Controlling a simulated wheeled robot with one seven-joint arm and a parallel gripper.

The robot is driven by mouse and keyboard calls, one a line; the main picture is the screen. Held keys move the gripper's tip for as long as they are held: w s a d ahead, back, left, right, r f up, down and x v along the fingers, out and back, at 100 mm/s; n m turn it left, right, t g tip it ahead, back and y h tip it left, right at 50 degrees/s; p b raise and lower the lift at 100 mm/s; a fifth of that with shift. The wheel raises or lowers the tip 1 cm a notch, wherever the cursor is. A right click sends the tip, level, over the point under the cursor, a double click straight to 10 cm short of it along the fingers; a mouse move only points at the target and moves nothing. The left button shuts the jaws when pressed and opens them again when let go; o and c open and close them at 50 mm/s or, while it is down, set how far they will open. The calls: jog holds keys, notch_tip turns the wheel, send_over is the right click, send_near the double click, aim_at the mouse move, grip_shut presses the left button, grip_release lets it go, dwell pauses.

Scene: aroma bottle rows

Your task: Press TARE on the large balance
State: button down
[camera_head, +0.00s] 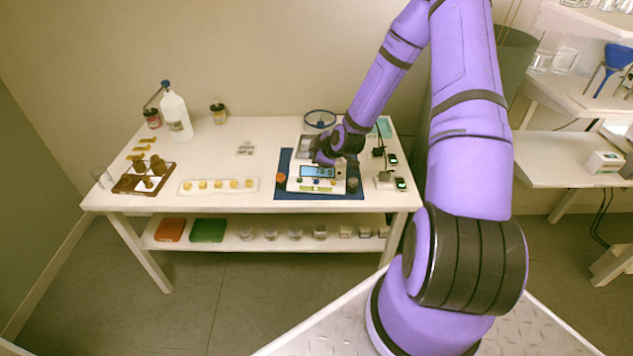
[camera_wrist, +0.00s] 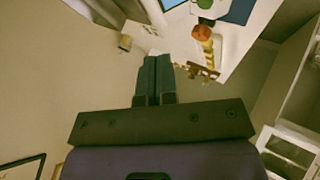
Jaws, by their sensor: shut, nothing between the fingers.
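The large balance (camera_head: 316,185) stands on a blue mat (camera_head: 284,192) on the white table, its front display (camera_head: 317,171) lit with dark digits. Part of the balance shows at the top edge of the wrist view (camera_wrist: 207,9). My gripper (camera_head: 321,160) is over the back of the balance in the head view, and the wrist hides part of the balance. In the wrist view my gripper's two dark fingers (camera_wrist: 155,62) are together, with nothing between them. I cannot make out the TARE button or whether the fingertips touch the balance.
An orange-topped jar (camera_head: 281,178) stands beside the balance on its left, also in the wrist view (camera_wrist: 202,32). Small devices (camera_head: 385,176) lie to the right. A white tray (camera_head: 218,191) with yellowish pieces lies to the left. A white bottle (camera_head: 176,117) stands farther left.

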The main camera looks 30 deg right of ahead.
aim_at(316, 182)
jog(key=shift+f, duration=3.65)
jog(key=shift+f, duration=0.1)
jog(key=shift+f, duration=0.3)
jog(key=shift+f, duration=0.35)
jog(key=shift+r, duration=0.8)
jog(key=shift+r, duration=2.5)
